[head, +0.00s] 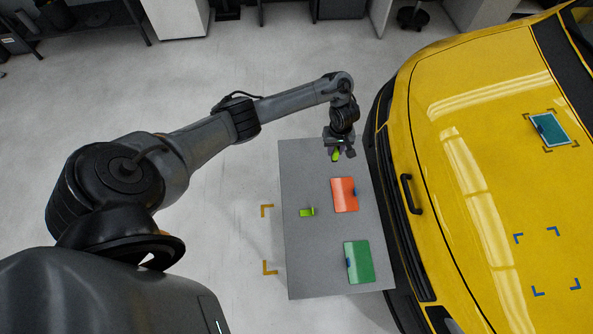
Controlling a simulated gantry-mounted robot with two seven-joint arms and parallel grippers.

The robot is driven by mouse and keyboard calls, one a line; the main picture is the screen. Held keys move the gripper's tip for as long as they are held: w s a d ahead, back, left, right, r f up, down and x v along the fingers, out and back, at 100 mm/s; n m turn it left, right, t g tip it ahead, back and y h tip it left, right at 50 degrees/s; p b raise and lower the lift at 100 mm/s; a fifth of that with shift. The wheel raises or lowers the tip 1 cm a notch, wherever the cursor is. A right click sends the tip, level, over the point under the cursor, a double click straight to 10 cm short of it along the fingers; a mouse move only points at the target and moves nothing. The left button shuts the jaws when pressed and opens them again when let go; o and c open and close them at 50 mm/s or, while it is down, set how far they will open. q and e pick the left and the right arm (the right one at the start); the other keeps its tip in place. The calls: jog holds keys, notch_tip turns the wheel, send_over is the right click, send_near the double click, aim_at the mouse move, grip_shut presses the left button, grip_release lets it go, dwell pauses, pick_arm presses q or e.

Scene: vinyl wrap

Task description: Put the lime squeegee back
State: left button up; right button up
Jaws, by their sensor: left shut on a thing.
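My left gripper (338,148) is over the far end of the grey table (300,265), near its far edge. It is shut on a small lime-green thing (336,156), which looks like the lime squeegee; the jaws hide part of it. Another small lime-green piece (306,212) lies on the table near its left edge. Whether the held thing touches the table cannot be told. My right gripper is not in view.
An orange sheet (345,195) and a green sheet (360,262) lie on the table. A yellow car (440,120) stands right beside it, with a teal sheet (551,129) inside corner marks on the hood. Blue corner marks (537,292) frame bare hood.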

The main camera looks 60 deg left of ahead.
pick_arm(q)
jog(key=s+a+f+b, duration=0.1)
jog(key=s+f, duration=0.1)
jog(key=s, duration=0.1)
jog(key=s+a+f+b, duration=0.1)
jog(key=s+a+f, duration=0.1)
jog(key=s+f, duration=0.1)
jog(key=s+a+f+b, duration=0.1)
jog(key=s+a+f, duration=0.1)
jog(key=s, duration=0.2)
jog(key=shift+s+a+f+b, duration=0.2)
jog(key=shift+s+f+b, duration=0.15)
jog(key=shift+b, duration=0.05)
jog(key=shift+f+b, duration=0.8)
jog(key=shift+f, duration=1.15)
jog(key=shift+f, duration=0.15)
jog(key=o, duration=0.9)
jog(key=shift+o, duration=0.2)
